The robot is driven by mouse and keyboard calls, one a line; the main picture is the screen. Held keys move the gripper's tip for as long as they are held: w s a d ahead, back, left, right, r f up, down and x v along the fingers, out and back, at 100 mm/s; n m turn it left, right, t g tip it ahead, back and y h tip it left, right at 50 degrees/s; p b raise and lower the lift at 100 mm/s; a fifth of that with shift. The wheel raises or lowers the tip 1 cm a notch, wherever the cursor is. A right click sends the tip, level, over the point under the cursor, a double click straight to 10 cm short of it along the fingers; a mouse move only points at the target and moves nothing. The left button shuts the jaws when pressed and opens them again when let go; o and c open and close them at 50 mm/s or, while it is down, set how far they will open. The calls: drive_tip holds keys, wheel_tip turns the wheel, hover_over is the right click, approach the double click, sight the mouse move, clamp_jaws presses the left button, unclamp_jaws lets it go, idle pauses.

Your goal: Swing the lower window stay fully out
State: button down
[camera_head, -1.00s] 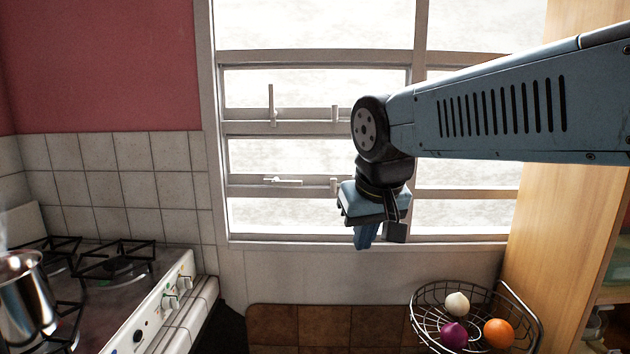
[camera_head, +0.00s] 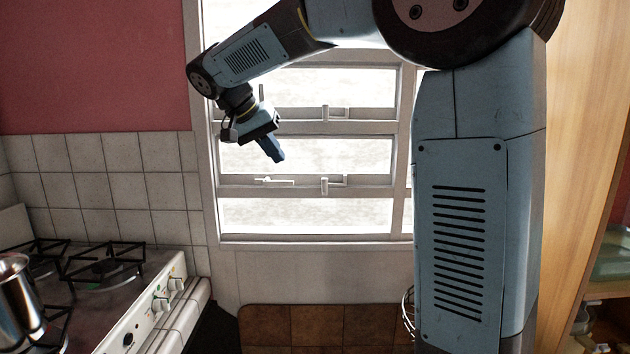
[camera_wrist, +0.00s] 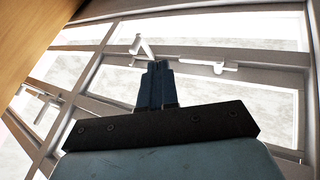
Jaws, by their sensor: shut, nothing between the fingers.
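The lower window stay (camera_head: 274,181) is a thin white bar lying nearly flat along the lower window rail, left of a small upright catch (camera_head: 325,185). In the wrist view a white bar that appears to be this stay (camera_wrist: 208,65) lies just right of my fingertips, with the catch (camera_wrist: 141,46) above them. My gripper (camera_head: 278,158) is shut and empty, pointing down and right, and appears just above the stay in the head view. Its fingers also show in the wrist view (camera_wrist: 158,66). I cannot tell the depth gap; no contact shows.
The upper stay (camera_head: 262,93) stands upright on the rail above, partly behind my gripper. A gas stove (camera_head: 95,285) with a metal pot (camera_head: 18,300) is at lower left. A wooden cabinet (camera_head: 575,170) stands at right. My arm hides most of a wire basket (camera_head: 408,305).

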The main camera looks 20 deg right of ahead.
drive_tip(key=shift+w+a+r, duration=0.1)
drive_tip(key=shift+w+a, duration=0.1)
drive_tip(key=shift+w, duration=0.15)
drive_tip(key=d+f, duration=0.8)
drive_tip(key=d, duration=0.1)
drive_tip(key=shift+w+d, duration=0.25)
drive_tip(key=shift+w, duration=0.15)
